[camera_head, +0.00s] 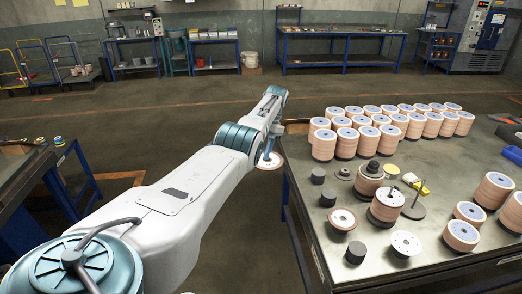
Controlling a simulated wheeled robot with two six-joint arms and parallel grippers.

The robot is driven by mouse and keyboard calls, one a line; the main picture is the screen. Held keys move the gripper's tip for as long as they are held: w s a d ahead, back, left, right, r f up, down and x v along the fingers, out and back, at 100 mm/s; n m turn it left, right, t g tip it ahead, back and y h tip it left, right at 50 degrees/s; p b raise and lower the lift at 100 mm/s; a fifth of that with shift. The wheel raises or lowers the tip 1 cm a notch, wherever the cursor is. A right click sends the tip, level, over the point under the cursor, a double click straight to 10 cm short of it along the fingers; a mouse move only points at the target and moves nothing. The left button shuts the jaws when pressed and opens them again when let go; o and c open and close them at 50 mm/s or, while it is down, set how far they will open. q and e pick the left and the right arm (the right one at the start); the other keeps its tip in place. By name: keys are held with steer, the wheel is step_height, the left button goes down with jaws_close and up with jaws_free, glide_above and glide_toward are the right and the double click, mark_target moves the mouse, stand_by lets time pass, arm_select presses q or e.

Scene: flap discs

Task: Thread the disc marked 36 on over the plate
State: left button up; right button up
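My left arm comes in from the left, and its gripper (270,152) is at the table's left edge. Any number on the disc is too small to read. On the table, a flap disc with a dark centre (342,219) and a light grey round plate with small holes (405,243) lie near the front. I cannot tell which piece is the task's plate. My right gripper is not in view.
The metal table (318,256) carries several stacks of flap discs (395,127) at the back and more at the right. The floor left of the table is open.

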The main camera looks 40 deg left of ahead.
mark_target(275, 159)
arm_select(q)
steer(key=shift+n, duration=0.4)
steer(key=shift+d, duration=0.15)
steer(key=shift+f+n, duration=0.1)
steer(key=shift+n, duration=0.3)
steer(key=shift+w+d+f+n+t+h, duration=0.15)
steer(key=shift+d+n+h, duration=0.2)
steer(key=shift+n, duration=0.3)
steer(key=shift+d+r+n+t+h, duration=0.1)
steer(key=shift+d+n+h, duration=0.15)
steer(key=shift+n, duration=0.35)
steer(key=shift+w+d+f+n+t+h, duration=0.15)
steer(key=shift+d+n+h, duration=0.2)
steer(key=shift+n, duration=0.3)
steer(key=shift+w+d+f+n+t+h, duration=0.1)
steer(key=shift+w+d+n+t+h, duration=0.2)
steer(key=shift+n, duration=0.5)
steer(key=shift+w+d+f+n+t+h, duration=0.1)
steer(key=shift+w+d+f+n+h, duration=0.1)
steer(key=shift+d+n, duration=0.45)
steer(key=shift+w+d+f+n+t+h, duration=0.15)
steer(key=shift+w+n+t+h, duration=0.1)
steer(key=shift+n, duration=0.7)
